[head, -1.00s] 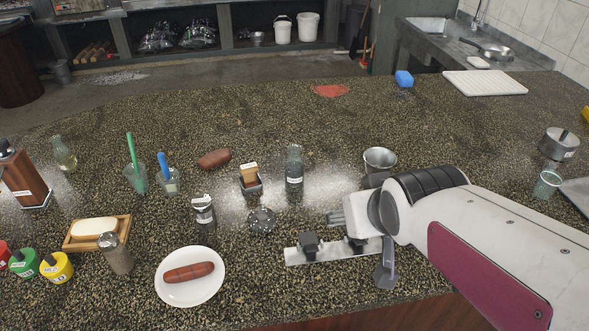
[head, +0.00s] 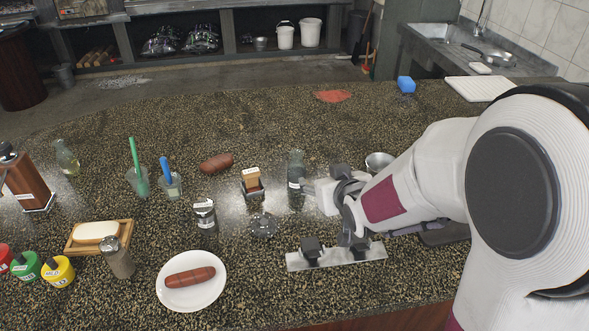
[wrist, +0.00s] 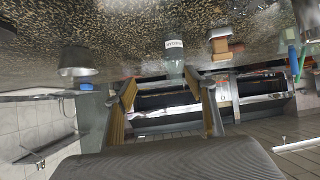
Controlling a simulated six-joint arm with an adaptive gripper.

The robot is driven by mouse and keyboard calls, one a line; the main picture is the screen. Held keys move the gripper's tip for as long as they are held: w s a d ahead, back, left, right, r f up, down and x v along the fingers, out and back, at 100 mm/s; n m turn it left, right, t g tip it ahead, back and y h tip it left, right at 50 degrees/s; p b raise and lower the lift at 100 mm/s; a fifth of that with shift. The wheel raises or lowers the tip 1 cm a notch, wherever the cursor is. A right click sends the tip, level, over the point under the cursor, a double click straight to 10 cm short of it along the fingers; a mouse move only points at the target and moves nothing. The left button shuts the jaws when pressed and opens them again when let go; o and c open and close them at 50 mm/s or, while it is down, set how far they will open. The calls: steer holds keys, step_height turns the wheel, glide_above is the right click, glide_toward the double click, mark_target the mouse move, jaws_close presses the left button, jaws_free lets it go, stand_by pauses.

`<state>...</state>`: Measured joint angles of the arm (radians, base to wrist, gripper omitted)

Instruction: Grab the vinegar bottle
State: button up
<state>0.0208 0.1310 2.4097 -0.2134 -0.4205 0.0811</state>
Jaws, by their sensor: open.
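The vinegar bottle is most likely the dark glass bottle with a white label (head: 296,176), upright on the counter right of the small holder. In the wrist view, which is upside down, the labelled bottle (wrist: 174,54) hangs from the top between the lines of the two fingers and just past their tips; the label is too small to read surely. My gripper (head: 318,190) is low over the counter, close on the bottle's right side. Its fingers are apart and empty in the wrist view (wrist: 163,86). I cannot tell whether a finger touches the bottle.
A wooden block in a dark holder (head: 253,182) stands left of the bottle. A metal cup (head: 379,163) is behind my arm. A labelled jar (head: 204,213), a round dark disc (head: 263,226) and a metal rack (head: 336,254) lie nearer.

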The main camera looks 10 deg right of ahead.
mark_target(297, 174)
steer(key=shift+n+t+y, duration=0.3)
steer(key=shift+t+y, duration=0.5)
steer(key=shift+t, duration=0.1)
steer(key=w+a+f, duration=0.1)
steer(key=w+f, duration=0.2)
steer(key=w+a+f, duration=0.1)
steer(key=w, duration=0.1)
steer(key=shift+a+f, duration=0.35)
steer(key=shift+f, duration=0.05)
steer(key=shift+x, duration=1.25)
steer(key=shift+x, duration=2.55)
steer(key=shift+a+f, duration=0.1)
steer(key=shift+a, duration=0.05)
steer(key=shift+c, duration=0.4)
steer(key=c, duration=1.3)
